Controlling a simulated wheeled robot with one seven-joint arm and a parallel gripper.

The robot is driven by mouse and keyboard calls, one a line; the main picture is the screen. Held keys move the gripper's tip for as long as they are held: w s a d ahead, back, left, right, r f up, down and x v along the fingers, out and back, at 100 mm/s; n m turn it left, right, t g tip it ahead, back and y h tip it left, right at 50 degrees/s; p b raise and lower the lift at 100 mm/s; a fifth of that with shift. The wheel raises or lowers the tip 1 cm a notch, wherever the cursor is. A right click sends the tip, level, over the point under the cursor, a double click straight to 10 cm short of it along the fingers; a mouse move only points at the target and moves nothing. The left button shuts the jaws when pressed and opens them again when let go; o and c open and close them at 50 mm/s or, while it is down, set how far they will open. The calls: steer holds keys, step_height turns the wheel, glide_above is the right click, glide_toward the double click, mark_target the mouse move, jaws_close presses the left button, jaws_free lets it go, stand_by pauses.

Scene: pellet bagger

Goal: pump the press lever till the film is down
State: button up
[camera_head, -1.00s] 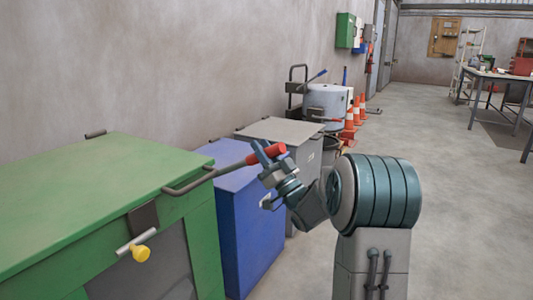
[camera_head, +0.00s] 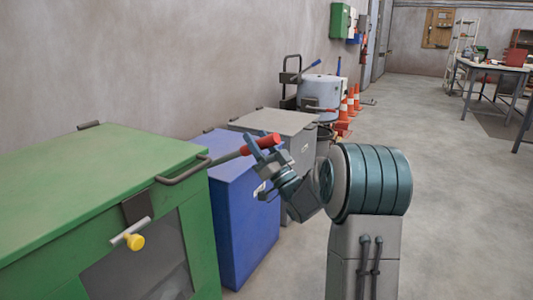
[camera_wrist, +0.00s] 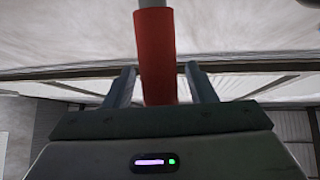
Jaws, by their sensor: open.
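The press lever (camera_head: 228,157) is a grey bent bar with a red grip, on the front right of the green machine (camera_head: 90,185). It slants up to the right. My gripper (camera_head: 257,148) is at the red grip (camera_head: 266,142) in the head view. In the wrist view, the red grip (camera_wrist: 155,50) runs between the two spread fingers of my gripper (camera_wrist: 161,78), with a gap on each side. A dark window (camera_head: 150,262) is in the machine's front, and a yellow knob (camera_head: 135,241) is above it. I cannot make out the film.
A blue bin (camera_head: 245,220) and a grey bin (camera_head: 285,122) stand right of the machine along the wall. A pale drum (camera_head: 320,92) and orange cones (camera_head: 350,104) are farther back. The floor on the right is clear up to a table (camera_head: 490,68).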

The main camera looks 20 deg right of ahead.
steer(key=p+v, duration=0.1)
steer(key=v, duration=1.2)
steer(key=shift+p, duration=0.35)
steer(key=shift+s+f, duration=0.1)
steer(key=shift+f, duration=0.05)
steer(key=shift+d, duration=0.1)
